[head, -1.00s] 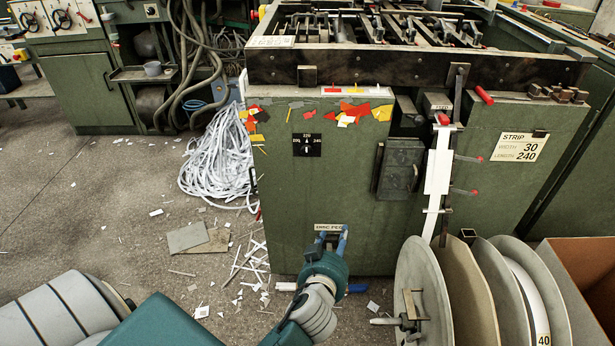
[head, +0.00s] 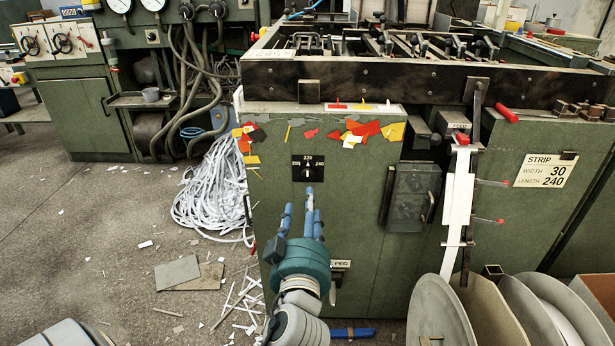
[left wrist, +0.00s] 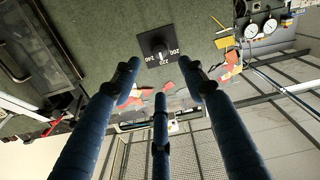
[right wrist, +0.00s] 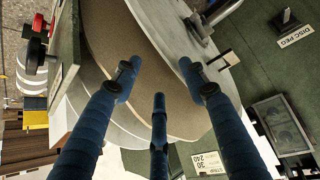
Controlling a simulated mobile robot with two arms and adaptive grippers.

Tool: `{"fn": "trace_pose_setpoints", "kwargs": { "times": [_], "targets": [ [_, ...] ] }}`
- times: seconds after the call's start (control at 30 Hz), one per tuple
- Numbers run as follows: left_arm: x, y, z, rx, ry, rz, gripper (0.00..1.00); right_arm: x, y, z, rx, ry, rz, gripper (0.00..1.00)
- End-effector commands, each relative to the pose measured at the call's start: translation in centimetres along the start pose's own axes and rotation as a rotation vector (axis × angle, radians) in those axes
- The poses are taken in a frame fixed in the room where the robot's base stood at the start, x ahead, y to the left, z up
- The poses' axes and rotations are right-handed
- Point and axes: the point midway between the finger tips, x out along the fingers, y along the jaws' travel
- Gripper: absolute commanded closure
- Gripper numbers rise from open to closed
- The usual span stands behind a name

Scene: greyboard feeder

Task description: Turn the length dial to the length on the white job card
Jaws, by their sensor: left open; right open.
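The length dial (head: 308,168) is a black plate with a small knob on the green cabinet front, marked 200, 220 and 240. Its pointer appears to be at 220. It also shows in the left wrist view (left wrist: 158,49), upside down, ahead of the fingers. The white job card (head: 545,170) at the right reads STRIP, WIDTH 30, LENGTH 240. My left gripper (head: 302,205) is open and empty just below the dial, apart from it. My right gripper is outside the head view; in the right wrist view (right wrist: 160,80) it is open and empty near the discs.
Several large grey discs (head: 440,310) stand at the lower right. A hanging white strip (head: 459,200) and red-tipped pins jut from the cabinet. Coloured scraps (head: 365,132) stick to its top edge. A white strip heap (head: 212,190) lies on the floor at left.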

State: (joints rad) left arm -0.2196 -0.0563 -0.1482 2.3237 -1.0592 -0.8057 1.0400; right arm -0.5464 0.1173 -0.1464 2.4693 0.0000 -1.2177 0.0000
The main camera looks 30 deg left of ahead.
Motion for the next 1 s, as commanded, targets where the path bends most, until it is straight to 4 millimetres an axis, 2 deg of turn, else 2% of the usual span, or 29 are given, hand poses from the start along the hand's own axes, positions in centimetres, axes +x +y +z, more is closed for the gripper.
{"fn": "trace_pose_setpoints", "kwargs": {
  "times": [0.17, 0.4, 0.6, 0.8, 1.0],
  "targets": [
    [1.4, 0.1, 0.0, 0.003, 0.002, 0.001, 0.57, -0.1, 0.1, 0.6, 0.001, -0.023, 0.001, 0.57],
    [5.9, 0.0, -0.1, 0.005, 0.004, -0.001, 0.57, -0.3, 0.2, 1.5, 0.002, -0.060, 0.003, 0.57],
    [9.2, 0.0, 0.1, 0.005, 0.001, 0.001, 0.57, -0.2, 0.1, 1.2, 0.001, -0.045, 0.003, 0.57],
    [10.6, 0.0, 0.1, 0.002, -0.001, 0.000, 0.57, -0.1, 0.1, 0.7, 0.001, -0.026, 0.001, 0.57],
    [10.8, 0.0, 0.1, 0.001, -0.002, 0.000, 0.57, -0.1, 0.0, 0.7, 0.001, -0.024, 0.001, 0.57]
  ]
}}
